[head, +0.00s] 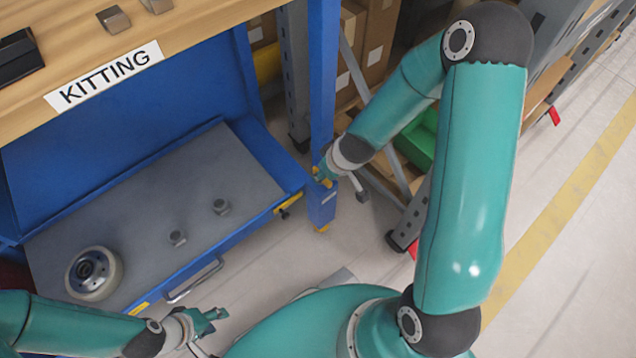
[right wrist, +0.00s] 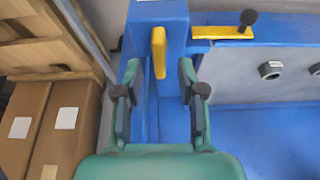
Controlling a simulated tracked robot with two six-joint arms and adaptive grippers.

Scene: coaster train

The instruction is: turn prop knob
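A yellow bar-shaped piece (right wrist: 158,52) stands upright on the blue post, ahead of my right gripper (right wrist: 158,95) in the right wrist view. A black knob (right wrist: 248,20) rises from a yellow plate to the right, at the drawer's corner; it also shows in the head view (head: 285,214). I cannot tell for sure which of the two is the prop knob. My right gripper is open and empty, its fingers spread either side of the yellow bar's line. In the head view it is by the post (head: 322,176). My left gripper (head: 208,320) is low, by the drawer front; its finger opening is unclear.
The worktop with the KITTING label (head: 104,76) is above. Shelving with cartons (head: 365,40) and a green bin (head: 422,140) stands behind the post. Open floor is at right.

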